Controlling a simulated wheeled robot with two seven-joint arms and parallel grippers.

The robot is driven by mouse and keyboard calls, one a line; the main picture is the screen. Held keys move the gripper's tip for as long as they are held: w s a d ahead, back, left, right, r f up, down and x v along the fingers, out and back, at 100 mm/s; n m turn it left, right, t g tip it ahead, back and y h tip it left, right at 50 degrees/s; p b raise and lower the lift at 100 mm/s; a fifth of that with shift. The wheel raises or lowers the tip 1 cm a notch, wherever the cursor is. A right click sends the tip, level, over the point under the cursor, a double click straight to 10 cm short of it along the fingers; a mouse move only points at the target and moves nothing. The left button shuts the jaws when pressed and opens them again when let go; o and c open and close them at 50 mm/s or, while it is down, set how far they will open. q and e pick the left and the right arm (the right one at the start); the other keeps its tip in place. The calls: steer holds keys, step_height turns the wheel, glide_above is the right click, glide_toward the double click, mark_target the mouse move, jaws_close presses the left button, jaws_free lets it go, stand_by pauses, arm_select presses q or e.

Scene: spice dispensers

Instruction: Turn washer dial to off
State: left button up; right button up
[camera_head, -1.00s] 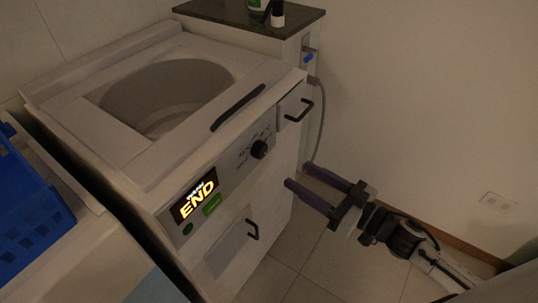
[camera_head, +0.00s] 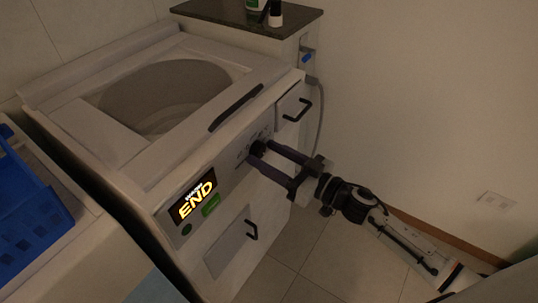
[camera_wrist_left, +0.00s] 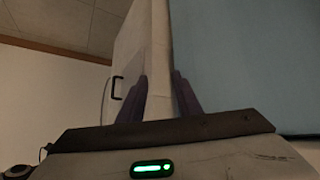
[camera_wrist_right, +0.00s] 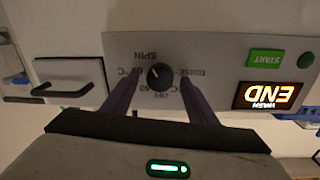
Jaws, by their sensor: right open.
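The white washer (camera_head: 120,160) stands at the left with its round tub opening on top. Its black dial (camera_wrist_right: 160,76) sits on the grey front panel (camera_wrist_right: 215,60); in the head view the dial (camera_head: 258,147) is partly covered by my right gripper. My right gripper (camera_head: 259,153) is open, its two dark fingers reaching to the panel on either side of the dial. In the right wrist view the right gripper (camera_wrist_right: 158,88) has the dial between its fingers, with gaps on both sides. My left gripper (camera_wrist_left: 160,90) has its fingers apart and nothing between them.
The lit END display (camera_head: 197,201) and green START button (camera_head: 211,205) are left of the dial. Black handles (camera_head: 298,109) and (camera_head: 252,230) stick out from the front. A blue basket (camera_head: 30,205) is at far left. Floor at the right is clear.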

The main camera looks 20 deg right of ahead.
steer(key=c, duration=1.1)
steer(key=shift+o, duration=0.2)
